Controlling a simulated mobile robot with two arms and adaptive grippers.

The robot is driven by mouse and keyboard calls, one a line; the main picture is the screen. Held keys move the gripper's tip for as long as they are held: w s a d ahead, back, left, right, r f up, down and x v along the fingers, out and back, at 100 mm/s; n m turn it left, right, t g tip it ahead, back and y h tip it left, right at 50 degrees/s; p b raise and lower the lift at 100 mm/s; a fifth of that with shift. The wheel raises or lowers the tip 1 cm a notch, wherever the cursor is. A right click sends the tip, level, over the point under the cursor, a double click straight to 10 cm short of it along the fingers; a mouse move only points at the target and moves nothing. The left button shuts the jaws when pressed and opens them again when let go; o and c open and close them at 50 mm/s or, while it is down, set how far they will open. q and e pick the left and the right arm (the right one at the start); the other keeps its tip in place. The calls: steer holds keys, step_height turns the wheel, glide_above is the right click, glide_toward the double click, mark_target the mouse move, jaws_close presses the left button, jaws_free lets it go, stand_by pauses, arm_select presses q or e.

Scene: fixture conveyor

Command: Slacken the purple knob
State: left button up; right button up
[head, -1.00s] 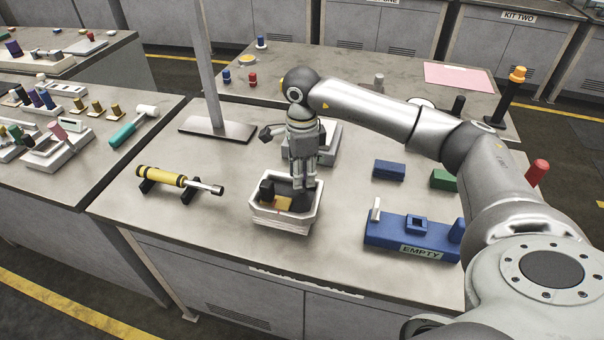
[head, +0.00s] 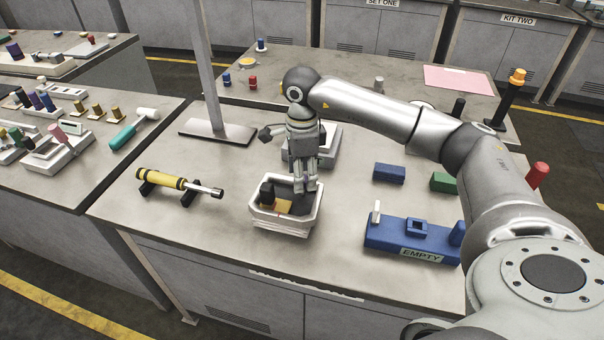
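My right gripper (head: 305,183) points down at the back right rim of a white open bin (head: 284,227). The fingers look close together, with a small purplish patch between them. I cannot tell whether this is a held knob. A pale grey fixture (head: 328,143) stands behind the gripper, largely covered by it, with a dark knob-like end (head: 265,134) on its left. No purple knob shows clearly on this bench. My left gripper is not in view.
The bin holds a black block and a yellow piece. A yellow tool (head: 165,179) lies on black rests to the left. A blue fixture marked EMPTY (head: 390,240) and a blue block (head: 389,173) are at right. A post base (head: 217,132) stands behind.

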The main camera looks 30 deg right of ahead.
step_height(320, 180, up, 11)
steer(key=shift+r, duration=0.2)
stand_by(0.6)
